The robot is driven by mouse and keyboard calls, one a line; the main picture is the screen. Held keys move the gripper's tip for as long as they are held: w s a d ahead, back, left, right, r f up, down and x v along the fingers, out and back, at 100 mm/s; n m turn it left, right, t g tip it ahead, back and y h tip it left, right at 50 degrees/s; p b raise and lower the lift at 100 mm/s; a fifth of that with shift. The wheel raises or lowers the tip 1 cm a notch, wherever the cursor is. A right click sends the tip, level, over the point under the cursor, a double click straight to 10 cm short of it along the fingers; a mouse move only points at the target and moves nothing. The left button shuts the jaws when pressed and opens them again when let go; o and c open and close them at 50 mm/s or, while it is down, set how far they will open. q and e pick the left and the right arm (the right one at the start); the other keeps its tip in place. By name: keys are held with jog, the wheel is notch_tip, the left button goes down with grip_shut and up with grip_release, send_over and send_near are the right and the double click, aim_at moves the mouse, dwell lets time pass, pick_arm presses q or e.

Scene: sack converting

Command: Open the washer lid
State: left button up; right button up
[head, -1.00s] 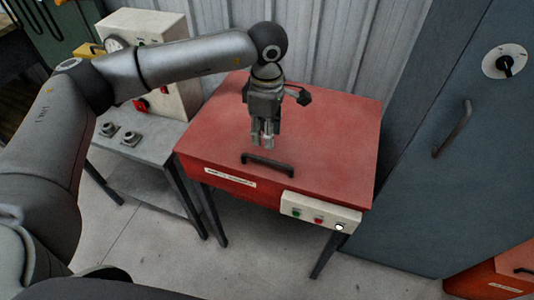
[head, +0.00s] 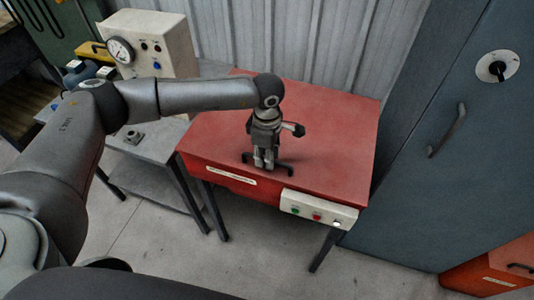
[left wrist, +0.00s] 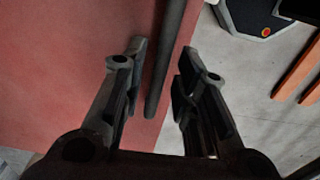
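The washer is a red box on dark legs. Its flat red lid (head: 335,125) is down, and it also shows in the left wrist view (left wrist: 60,70). A black bar handle (head: 285,169) is fixed near the lid's front edge. My left gripper (head: 265,165) points down at the handle and hides its middle. In the left wrist view the fingers are apart, and the handle (left wrist: 165,65) runs between them with gaps on both sides. My right gripper is out of view.
A white panel with buttons (head: 318,211) is on the washer's front. A grey bench (head: 150,150) with a gauge box (head: 160,45) stands at left. A tall blue-grey cabinet (head: 430,200) stands close at right. A corrugated wall (head: 300,40) is behind.

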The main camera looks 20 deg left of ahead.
pick_arm(q)
grip_shut()
